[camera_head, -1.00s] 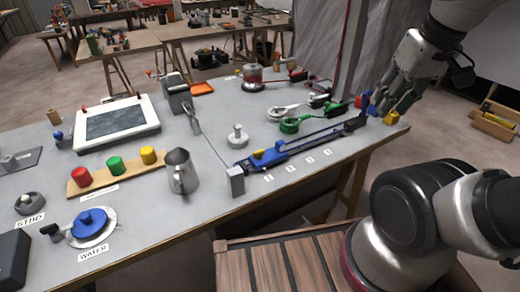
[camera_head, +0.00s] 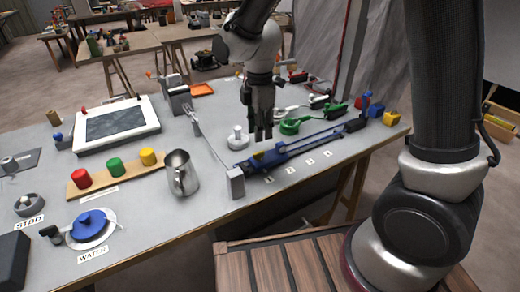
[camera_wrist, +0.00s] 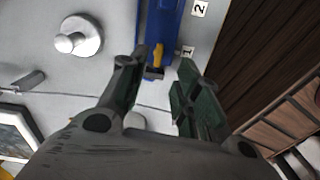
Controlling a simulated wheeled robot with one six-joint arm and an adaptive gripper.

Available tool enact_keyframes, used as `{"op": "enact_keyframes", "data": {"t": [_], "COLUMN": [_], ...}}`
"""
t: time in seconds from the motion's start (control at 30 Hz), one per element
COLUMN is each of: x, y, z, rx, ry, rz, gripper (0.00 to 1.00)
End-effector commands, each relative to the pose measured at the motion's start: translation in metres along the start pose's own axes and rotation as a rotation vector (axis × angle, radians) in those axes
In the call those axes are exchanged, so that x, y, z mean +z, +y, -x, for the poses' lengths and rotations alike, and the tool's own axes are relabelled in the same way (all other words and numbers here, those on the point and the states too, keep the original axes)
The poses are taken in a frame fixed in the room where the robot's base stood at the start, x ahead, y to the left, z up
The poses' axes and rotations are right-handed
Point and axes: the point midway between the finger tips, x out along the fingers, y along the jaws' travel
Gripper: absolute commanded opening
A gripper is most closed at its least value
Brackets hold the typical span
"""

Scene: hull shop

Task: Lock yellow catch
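The yellow catch (camera_head: 257,155) sits at the near left end of a long blue slide mechanism (camera_head: 300,147) on the grey bench. In the wrist view the yellow catch (camera_wrist: 157,62) shows against the blue body, beside the "1" label. My gripper (camera_head: 263,137) points down above that end of the mechanism. In the wrist view my gripper (camera_wrist: 163,60) is open, with its two fingers apart and the catch seen in the gap between their tips. No contact is clear. The fingers partly hide the blue body.
A small grey post (camera_head: 236,183) stands left of the blue end, with a thin rod running back from it. A white knob (camera_head: 238,138) is close by, also in the wrist view (camera_wrist: 78,37). A green clamp (camera_head: 291,126) lies behind. A metal jug (camera_head: 180,173) stands left.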

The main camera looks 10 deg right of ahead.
Motion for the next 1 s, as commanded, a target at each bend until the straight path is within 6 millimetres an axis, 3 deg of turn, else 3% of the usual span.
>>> {"op": "enact_keyframes", "data": {"t": [0.17, 0.63, 1.0], "x": [0.000, 0.000, 0.000], "y": [0.001, 0.001, 0.002], "z": [-0.004, -0.072, -0.078], "rx": [0.007, 0.005, 0.008], "ry": [0.002, 0.002, 0.002], "rz": [0.117, 0.120, 0.119], "gripper": [0.32, 0.32, 0.30]}}
